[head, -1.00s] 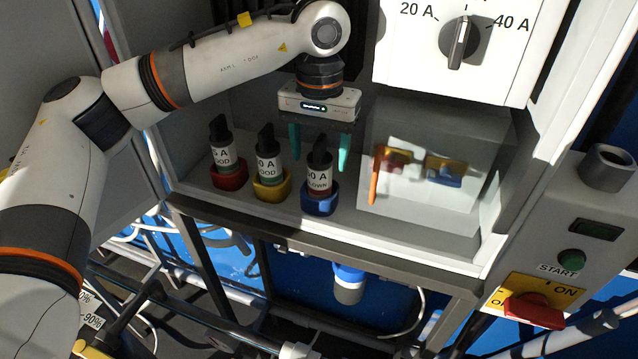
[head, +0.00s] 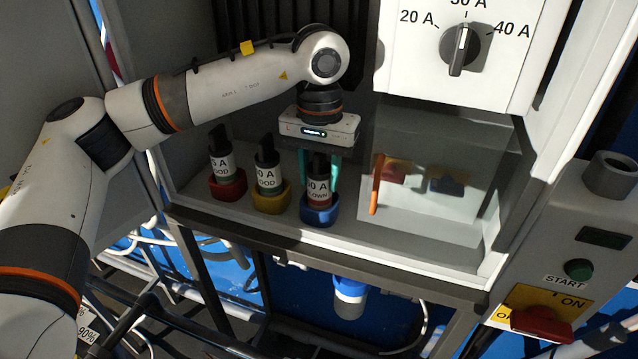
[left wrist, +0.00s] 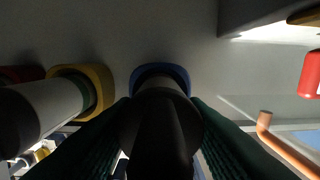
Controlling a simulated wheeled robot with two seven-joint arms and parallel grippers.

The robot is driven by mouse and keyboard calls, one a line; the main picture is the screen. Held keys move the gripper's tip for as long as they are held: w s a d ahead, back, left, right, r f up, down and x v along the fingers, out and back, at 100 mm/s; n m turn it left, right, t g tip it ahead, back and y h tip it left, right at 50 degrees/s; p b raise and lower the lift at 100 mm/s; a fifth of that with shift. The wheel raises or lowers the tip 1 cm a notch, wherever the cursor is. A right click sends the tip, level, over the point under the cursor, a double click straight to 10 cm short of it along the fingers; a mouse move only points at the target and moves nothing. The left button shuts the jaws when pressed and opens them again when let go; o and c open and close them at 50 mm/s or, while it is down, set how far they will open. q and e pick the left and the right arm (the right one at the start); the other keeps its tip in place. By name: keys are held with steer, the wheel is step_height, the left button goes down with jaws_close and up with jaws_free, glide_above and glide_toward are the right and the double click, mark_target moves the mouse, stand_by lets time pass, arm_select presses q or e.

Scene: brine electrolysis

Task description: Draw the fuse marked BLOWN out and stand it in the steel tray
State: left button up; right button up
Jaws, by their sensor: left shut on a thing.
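The fuse marked BLOWN (head: 319,189) stands upright in the blue socket (head: 320,212), the rightmost of three fuses in the head view. My left gripper (head: 318,165) is lowered over it from above, its teal fingers shut on the fuse. In the left wrist view the fuse's dark top (left wrist: 160,130) fills the space between the fingers, with the blue socket (left wrist: 158,72) behind it. I cannot make out the steel tray for certain. My right gripper is not in view.
Two GOOD fuses stand close to the left, one in a yellow socket (head: 269,200) and one in a red socket (head: 228,186). To the right is a clear-fronted box with an orange handle (head: 376,184). A dial panel (head: 448,45) hangs above.

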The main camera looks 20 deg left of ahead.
arm_select(q)
steer(key=shift+r+p, duration=0.6)
steer(key=shift+r, duration=0.55)
steer(key=shift+r+p, duration=1.3)
steer(key=shift+r, duration=0.85)
